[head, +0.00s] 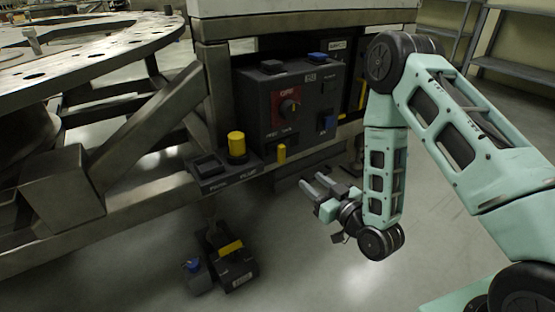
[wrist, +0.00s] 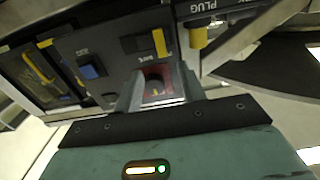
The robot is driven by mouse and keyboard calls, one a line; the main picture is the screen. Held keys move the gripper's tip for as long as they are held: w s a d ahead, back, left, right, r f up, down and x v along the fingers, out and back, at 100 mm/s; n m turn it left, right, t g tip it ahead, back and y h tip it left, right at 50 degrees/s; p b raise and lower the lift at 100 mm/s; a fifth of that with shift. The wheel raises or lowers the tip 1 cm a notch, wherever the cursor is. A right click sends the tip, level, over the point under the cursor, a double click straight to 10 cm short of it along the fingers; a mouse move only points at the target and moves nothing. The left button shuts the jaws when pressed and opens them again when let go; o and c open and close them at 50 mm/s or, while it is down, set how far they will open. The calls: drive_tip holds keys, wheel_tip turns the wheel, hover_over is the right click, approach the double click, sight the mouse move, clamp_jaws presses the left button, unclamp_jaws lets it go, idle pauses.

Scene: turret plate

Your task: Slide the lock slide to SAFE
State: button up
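A dark control box (head: 313,84) stands under the frame. No part is legibly labelled as the lock slide, and I cannot read SAFE. A blue block (head: 326,123) sits on the box's right face; a blue square also shows in the wrist view (wrist: 91,71). A small yellow tab (head: 281,153) stands at the box's lower front; a yellow bar shows in the wrist view (wrist: 160,41). A dark knob (head: 287,107) sits on a red panel. My gripper (head: 312,184) is open and empty, in front of and below the box. In the wrist view the knob (wrist: 154,86) appears between the fingers (wrist: 162,90).
A yellow plug (head: 237,144) stands on a ledge left of the box. A dark block with a yellow top (head: 232,262) lies on the floor below. A round metal plate (head: 85,54) and steel beams (head: 150,125) fill the left. The floor around my gripper is clear.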

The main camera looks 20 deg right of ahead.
sight(283, 157)
drive_tip(key=b+x, duration=0.3)
drive_tip(key=x, duration=1.2)
drive_tip(key=shift+w, duration=0.15)
clamp_jaws()
